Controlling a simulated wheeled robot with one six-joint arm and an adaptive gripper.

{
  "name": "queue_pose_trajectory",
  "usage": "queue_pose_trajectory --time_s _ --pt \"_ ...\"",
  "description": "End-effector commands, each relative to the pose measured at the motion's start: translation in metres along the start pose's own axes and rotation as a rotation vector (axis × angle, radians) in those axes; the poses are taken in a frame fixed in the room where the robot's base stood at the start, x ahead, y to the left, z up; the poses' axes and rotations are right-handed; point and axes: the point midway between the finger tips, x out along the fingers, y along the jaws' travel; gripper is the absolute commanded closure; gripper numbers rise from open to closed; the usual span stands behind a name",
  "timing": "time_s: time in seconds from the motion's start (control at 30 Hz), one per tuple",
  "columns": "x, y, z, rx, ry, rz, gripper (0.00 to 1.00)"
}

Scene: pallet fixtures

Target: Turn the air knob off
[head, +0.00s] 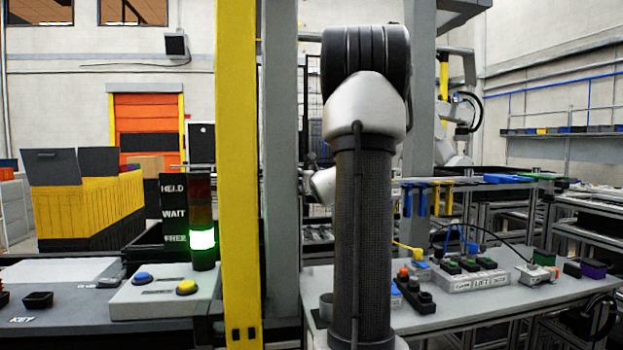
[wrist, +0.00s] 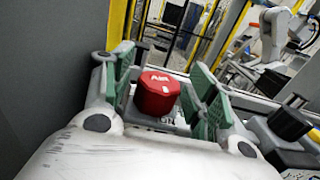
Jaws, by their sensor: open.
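The air knob (wrist: 157,92) is a red, faceted cap with white lettering that looks like "AIR", in the middle of the wrist view. Below it shows a pale plate with dark lettering, partly hidden. My gripper (wrist: 160,85) is open, with green-padded fingers to the left and right of the knob. A gap shows between the knob and each finger; I cannot tell how deep the knob sits between them. In the head view my own arm stands in the middle and hides the gripper and the knob.
A yellow post (head: 238,180) stands left of my arm. A control box (head: 165,291) with blue and yellow buttons is at left, near a signal tower (head: 203,239) lit green. A button box (head: 465,276) sits on the right bench. A dark wall fills the wrist view's left side.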

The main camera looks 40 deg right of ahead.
Motion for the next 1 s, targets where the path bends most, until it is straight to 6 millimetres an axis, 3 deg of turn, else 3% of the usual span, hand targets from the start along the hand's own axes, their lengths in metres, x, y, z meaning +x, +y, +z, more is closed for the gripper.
queue_pose_trajectory --time_s 0.17,0.5,0.7,1.0 --pt "-0.009 0.0 0.0 0.0 0.001 0.0 0.42" --pt "-0.081 -0.001 0.001 -0.001 -0.001 -0.002 0.42" --pt "-0.111 -0.001 0.001 -0.001 -0.001 -0.001 0.42" --pt "-0.12 0.0 -0.001 0.0 0.0 0.0 0.42"
